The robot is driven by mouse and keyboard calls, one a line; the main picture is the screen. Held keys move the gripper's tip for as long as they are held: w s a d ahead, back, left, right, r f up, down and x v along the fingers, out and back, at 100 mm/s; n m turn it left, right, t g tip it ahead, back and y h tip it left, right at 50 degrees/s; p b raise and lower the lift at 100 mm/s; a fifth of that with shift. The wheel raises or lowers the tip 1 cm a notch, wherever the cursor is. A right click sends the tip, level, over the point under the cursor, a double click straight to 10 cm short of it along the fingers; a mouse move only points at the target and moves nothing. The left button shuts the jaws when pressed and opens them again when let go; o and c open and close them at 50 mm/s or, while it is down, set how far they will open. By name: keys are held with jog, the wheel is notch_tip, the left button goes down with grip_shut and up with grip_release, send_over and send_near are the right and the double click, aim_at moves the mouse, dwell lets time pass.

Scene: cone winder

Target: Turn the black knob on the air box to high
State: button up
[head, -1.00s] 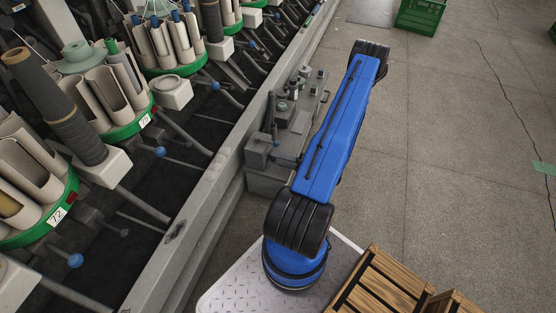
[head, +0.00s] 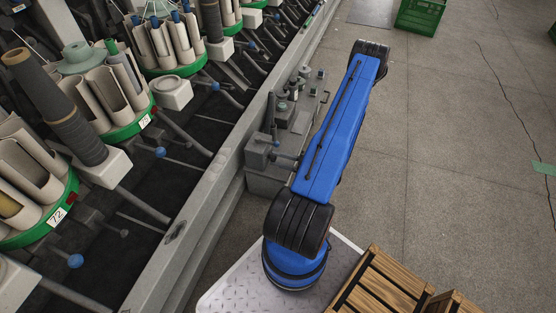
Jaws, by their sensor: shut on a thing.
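The grey air box (head: 301,122) stands against the machine's rail, just left of my blue arm (head: 335,130). Several small knobs and fittings, some dark, sit on its top. They are too small to tell which is the black knob or what setting it is at. My upper arm passes over the right side of the box and covers part of it. My gripper is hidden below the arm, so its jaws and what they touch cannot be seen.
A winding machine fills the left, with green-rimmed cone holders (head: 130,125) and a long grey rail (head: 215,170). Wooden slatted crates (head: 385,285) stand at the bottom right. A green crate (head: 420,15) is at the top. The floor at right is open, with a dark cable.

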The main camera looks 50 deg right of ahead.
jog(key=shift+d, duration=0.1)
jog(key=o, duration=1.1)
jog(key=shift+c, duration=0.2)
jog(key=shift+s, duration=0.15)
jog(key=v, duration=1.7)
jog(key=shift+s, duration=0.1)
